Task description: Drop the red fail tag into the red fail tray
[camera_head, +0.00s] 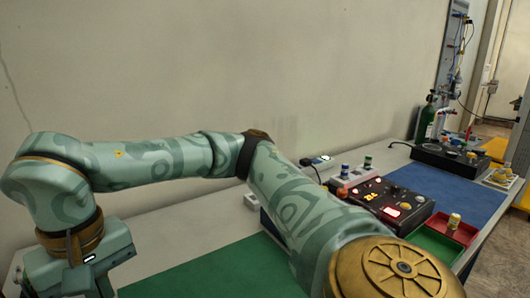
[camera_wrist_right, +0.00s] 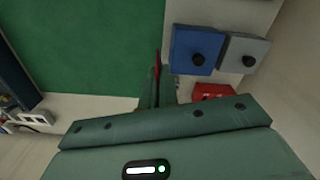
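The red fail tag (camera_wrist_right: 157,62) shows as a thin red sliver, edge-on, at the fingertips in the right wrist view. My right gripper (camera_wrist_right: 158,88) appears shut on it, above the green mat; most of the tag is hidden. The red fail tray (camera_head: 465,232) is at the far right, beside a green tray (camera_head: 432,244). A small yellow-and-white bottle (camera_head: 454,221) stands in or at the red tray. My left gripper is in neither view.
Blue (camera_wrist_right: 195,49) and grey (camera_wrist_right: 243,52) knobbed blocks and a red item (camera_wrist_right: 212,91) lie near my right gripper. A green cylinder (camera_head: 427,120) stands farther back.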

